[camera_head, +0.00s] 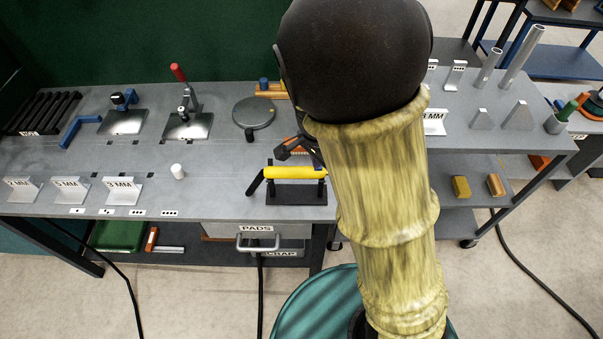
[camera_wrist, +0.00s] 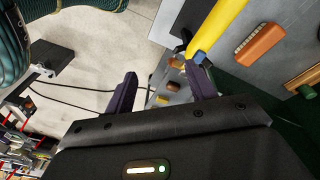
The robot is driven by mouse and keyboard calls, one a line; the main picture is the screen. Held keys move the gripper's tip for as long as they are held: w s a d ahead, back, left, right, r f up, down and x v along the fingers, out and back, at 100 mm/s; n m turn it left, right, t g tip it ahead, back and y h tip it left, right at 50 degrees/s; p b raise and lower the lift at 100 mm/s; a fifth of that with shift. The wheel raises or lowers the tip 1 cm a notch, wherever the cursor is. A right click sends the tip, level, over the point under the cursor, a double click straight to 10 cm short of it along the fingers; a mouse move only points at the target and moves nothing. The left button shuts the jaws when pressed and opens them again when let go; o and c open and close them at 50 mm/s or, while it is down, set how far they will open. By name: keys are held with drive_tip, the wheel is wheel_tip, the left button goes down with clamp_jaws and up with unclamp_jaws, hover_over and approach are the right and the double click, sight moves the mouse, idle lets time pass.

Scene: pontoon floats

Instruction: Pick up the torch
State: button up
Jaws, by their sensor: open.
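The torch appears to be the yellow cylinder (camera_head: 290,172) with a black end, lying across a black stand (camera_head: 297,197) near the bench's front edge. The yellow body also shows in the wrist view (camera_wrist: 218,28), at the top right. My gripper (camera_wrist: 162,88) is open, its two dark fingers apart. The yellow body is beyond the right finger, not between the fingers. In the head view my arm hides most of the gripper, and the space around the torch's right end is partly covered.
Bare bench lies left of the torch.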

sight(299, 170)
drive_tip(key=w+a+r+m+t+h, duration=0.1)
drive_tip(key=a+r+m, duration=0.1)
drive_tip(key=a+m, duration=0.2)
drive_tip(key=a+r+m+t+h, duration=0.1)
drive_tip(key=a+r+m, duration=0.2)
drive_tip(key=a, duration=0.5)
drive_tip(key=shift+w+a+r+m+t+h, duration=0.2)
drive_tip(key=shift+w+a+m+t+h, duration=0.15)
drive_tip(key=shift+m, duration=0.25)
drive_tip(key=shift+d, duration=0.1)
drive_tip(key=x, duration=1.2)
drive_tip(key=shift+d+f, duration=0.1)
drive_tip(key=shift+d, duration=0.1)
drive_tip(key=shift+p+x, duration=0.6)
drive_tip(key=shift+x, duration=2.05)
drive_tip(key=shift+w+d, duration=0.1)
drive_tip(key=shift+d, duration=0.1)
